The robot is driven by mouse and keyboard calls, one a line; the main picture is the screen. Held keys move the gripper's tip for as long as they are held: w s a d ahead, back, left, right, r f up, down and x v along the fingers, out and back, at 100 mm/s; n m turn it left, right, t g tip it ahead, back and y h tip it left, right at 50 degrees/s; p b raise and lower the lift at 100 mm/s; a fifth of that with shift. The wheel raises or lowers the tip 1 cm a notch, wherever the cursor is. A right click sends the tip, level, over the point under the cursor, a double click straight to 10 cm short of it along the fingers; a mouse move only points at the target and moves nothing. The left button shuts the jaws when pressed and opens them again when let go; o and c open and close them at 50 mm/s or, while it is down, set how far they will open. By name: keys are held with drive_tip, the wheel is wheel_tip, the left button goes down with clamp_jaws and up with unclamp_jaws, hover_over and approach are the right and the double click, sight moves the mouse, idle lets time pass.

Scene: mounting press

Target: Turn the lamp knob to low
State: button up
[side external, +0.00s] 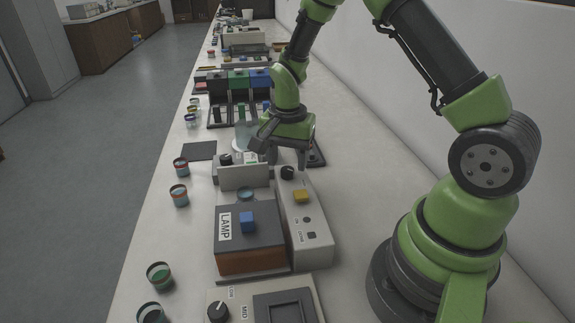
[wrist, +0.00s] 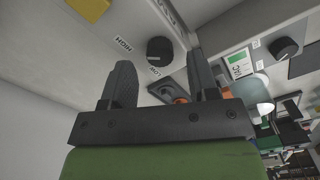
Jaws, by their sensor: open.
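The lamp knob, a round black knob (side external: 288,172), sits at the far end of the grey control panel (side external: 318,240) beside the dark box labelled LAMP (side external: 262,238). In the wrist view the black knob (wrist: 160,51) shows with HIGH printed on one side and LOW near its lower edge. Which way its pointer faces is too small to tell. My gripper (side external: 280,157) is open and empty, close by the knob.
A yellow button (side external: 301,196) sits on the same panel. A blue button (side external: 247,222) tops the LAMP box. Another unit with a black knob (side external: 226,159) stands just beyond. A nearer unit has a knob (side external: 218,311) marked LOW and MID. Small jars (side external: 179,194) line the left bench edge.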

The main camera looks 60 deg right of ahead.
drive_tip(key=shift+f, duration=1.1)
drive_tip(key=shift+c, duration=0.2)
drive_tip(key=c, duration=0.9)
